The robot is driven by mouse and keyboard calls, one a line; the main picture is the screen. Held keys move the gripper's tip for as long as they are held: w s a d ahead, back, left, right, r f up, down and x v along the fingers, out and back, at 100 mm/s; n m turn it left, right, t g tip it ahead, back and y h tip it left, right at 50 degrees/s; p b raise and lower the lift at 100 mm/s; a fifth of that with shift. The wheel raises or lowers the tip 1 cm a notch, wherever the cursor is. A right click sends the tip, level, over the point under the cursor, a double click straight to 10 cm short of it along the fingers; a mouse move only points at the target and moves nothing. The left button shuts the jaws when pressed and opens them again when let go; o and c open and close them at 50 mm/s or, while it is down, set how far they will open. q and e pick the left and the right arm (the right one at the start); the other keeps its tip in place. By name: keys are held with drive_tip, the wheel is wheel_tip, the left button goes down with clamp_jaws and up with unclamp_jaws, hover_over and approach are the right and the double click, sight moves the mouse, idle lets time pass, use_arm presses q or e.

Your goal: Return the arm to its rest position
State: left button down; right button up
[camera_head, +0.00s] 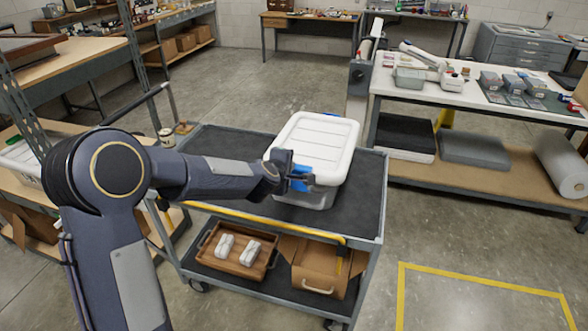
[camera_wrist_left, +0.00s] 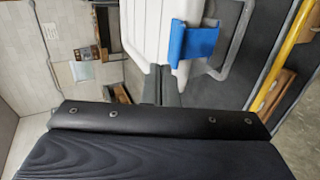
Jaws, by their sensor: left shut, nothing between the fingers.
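My left arm comes in from the left over the cart. My left gripper (camera_head: 296,178) is shut and empty, at the near left side of a lidded bin (camera_head: 316,145) with a white lid and a blue latch. In the left wrist view, the shut fingers (camera_wrist_left: 160,88) are close to the bin's white lid (camera_wrist_left: 158,30) and its blue latch (camera_wrist_left: 194,42). I cannot tell whether they touch it. The bin stands on the dark top of the cart (camera_head: 228,143). My right gripper does not show.
The cart's lower shelf holds a wooden tray (camera_head: 237,250) with white items and an open cardboard box (camera_head: 318,268). A laden workbench (camera_head: 470,115) stands at the right. Wooden shelving (camera_head: 80,65) stands at the left. Floor with yellow tape (camera_head: 480,283) is clear at the front right.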

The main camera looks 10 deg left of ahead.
use_arm(q)
drive_tip(key=s+r+m+h, duration=0.1)
drive_tip(key=s+r+m, duration=0.1)
drive_tip(key=s+r, duration=0.3)
drive_tip(key=s+r+m+h, duration=0.1)
drive_tip(key=s+r+m, duration=0.15)
drive_tip(key=s, duration=0.55)
drive_tip(key=s+a+f+m+g, duration=0.1)
drive_tip(key=s+f+m+g, duration=0.1)
drive_tip(key=s, duration=0.7)
drive_tip(key=s+f+m+g, duration=0.2)
drive_tip(key=s+m, duration=0.3)
drive_tip(key=s, duration=0.4)
drive_tip(key=s+a+f+m+g+h, duration=0.1)
drive_tip(key=s+m, duration=0.3)
drive_tip(key=s, duration=0.5)
drive_tip(key=shift+a+f+g+p, duration=0.3)
drive_tip(key=shift+f+g, duration=0.15)
drive_tip(key=shift+g, duration=0.45)
